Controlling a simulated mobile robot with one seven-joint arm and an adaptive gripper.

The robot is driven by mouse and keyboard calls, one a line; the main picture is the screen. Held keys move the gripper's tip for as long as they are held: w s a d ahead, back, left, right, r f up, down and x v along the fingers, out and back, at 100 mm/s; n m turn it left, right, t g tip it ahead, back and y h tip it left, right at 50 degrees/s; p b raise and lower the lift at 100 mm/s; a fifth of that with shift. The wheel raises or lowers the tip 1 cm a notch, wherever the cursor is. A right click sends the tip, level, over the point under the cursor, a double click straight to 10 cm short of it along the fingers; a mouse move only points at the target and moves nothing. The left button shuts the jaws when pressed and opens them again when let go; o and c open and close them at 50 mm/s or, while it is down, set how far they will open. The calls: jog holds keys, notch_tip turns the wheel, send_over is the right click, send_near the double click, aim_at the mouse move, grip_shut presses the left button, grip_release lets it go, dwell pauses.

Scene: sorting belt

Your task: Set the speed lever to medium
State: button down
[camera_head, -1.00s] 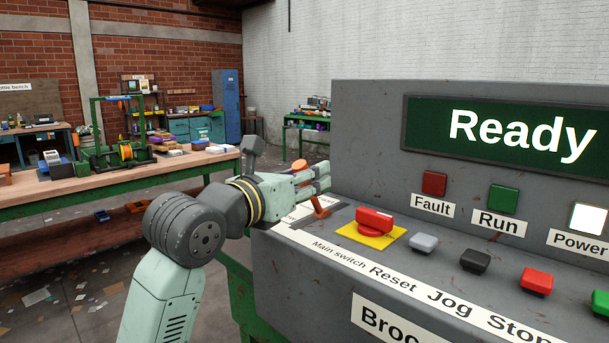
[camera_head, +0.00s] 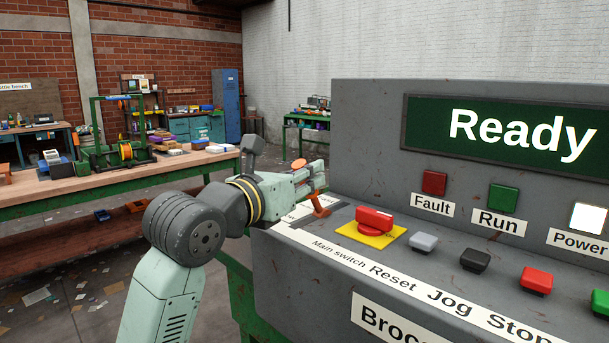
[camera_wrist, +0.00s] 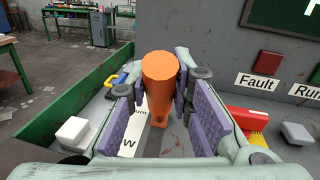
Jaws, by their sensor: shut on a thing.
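The orange speed lever (camera_wrist: 161,82) stands up from the panel between the two purple pads of my gripper (camera_wrist: 158,100) in the wrist view. My gripper is shut on the lever. In the head view my gripper (camera_head: 308,176) is at the left end of the grey panel, with the lever's orange top (camera_head: 299,164) and base (camera_head: 319,207) showing around its fingers. A white label (camera_wrist: 130,135) lies beside the lever, partly hidden; only "um" and "w" can be read, so the lever's exact setting cannot be told.
The red main switch (camera_head: 374,218) on its yellow plate is just right of my gripper. Several buttons, including a grey one (camera_head: 423,243), line the panel. The screen (camera_head: 510,137) reads "Ready". A long workbench (camera_head: 60,195) stands at the left.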

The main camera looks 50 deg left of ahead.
aim_at(318, 201)
jog(key=shift+w+r+p, duration=0.2)
jog(key=shift+r+p, duration=0.1)
jog(key=shift+p, duration=0.1)
jog(key=w+g+p, duration=0.1)
jog(key=g, duration=0.1)
jog(key=w+r+g+h+p, duration=0.1)
jog(key=w+g+p, duration=0.1)
jog(key=shift+w+a+r+m, duration=0.1)
jog(key=shift+w+a+m, duration=0.1)
jog(key=shift+m, duration=0.2)
jog(key=shift+w+a+f+g+p, duration=0.1)
jog(key=shift+w+f+g+p, duration=0.2)
jog(key=shift+w+g+p, duration=0.4)
jog(key=shift+s, duration=0.15)
jog(key=c, duration=1.4)
grip_release()
